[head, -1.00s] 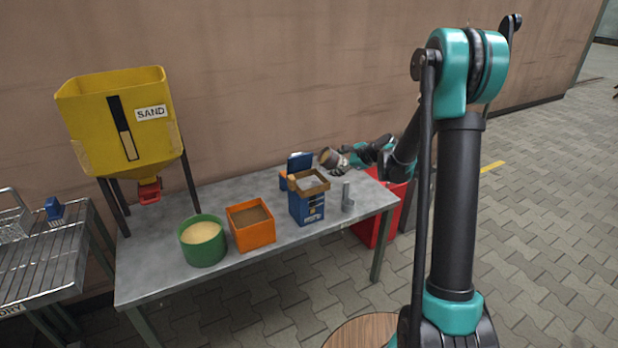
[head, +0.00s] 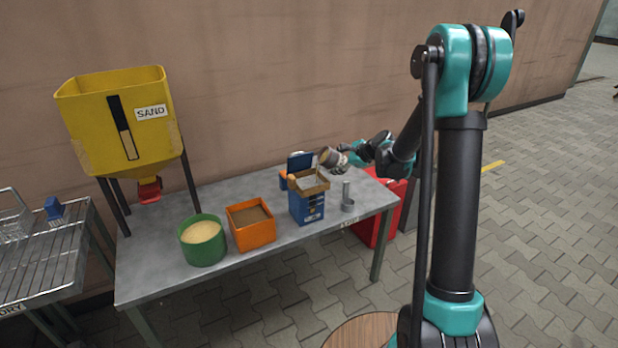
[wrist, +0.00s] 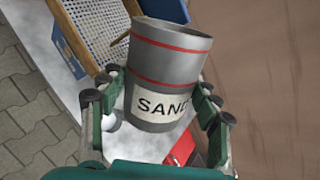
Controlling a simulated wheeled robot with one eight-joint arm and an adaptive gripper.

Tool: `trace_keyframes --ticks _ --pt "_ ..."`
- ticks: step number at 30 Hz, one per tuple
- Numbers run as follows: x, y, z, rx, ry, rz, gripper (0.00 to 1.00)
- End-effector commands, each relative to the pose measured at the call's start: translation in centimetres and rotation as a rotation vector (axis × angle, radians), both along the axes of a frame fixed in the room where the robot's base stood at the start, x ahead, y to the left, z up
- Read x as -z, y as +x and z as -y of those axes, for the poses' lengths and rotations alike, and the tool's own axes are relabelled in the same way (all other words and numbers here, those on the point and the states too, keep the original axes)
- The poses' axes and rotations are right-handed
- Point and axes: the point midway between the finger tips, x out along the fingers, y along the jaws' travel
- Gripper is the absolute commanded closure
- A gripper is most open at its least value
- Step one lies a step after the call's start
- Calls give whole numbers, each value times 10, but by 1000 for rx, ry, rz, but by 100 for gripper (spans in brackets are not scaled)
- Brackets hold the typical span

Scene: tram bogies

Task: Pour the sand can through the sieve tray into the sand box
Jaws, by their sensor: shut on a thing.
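My gripper (wrist: 158,108) is shut on the grey sand can (wrist: 168,62), which has red bands and a SAND label. In the head view the can (head: 331,157) is tilted, its mouth to the left, above the sieve tray. A thin tan streak shows at its mouth; I cannot tell surely that it is falling sand. The wood-framed sieve tray (head: 312,189) sits on top of the blue sand box (head: 307,210), whose lid (head: 300,161) stands open behind. The tray's mesh (wrist: 88,18) also shows in the wrist view. The inside of the box is hidden.
A grey metal holder with a post (head: 347,204) stands right of the box. Left of it are an orange bin (head: 251,236), a green tub of sand (head: 203,253) and a yellow sand hopper (head: 120,115). A red bin (head: 368,232) stands beneath the table's right end.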

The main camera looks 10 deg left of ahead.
Motion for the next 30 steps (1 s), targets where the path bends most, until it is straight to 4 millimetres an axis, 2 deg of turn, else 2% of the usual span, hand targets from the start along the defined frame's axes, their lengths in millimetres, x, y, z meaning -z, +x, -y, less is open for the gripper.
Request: trace_keyframes --ticks 30 --pt "1 0 -1 -1 -77 25 69"
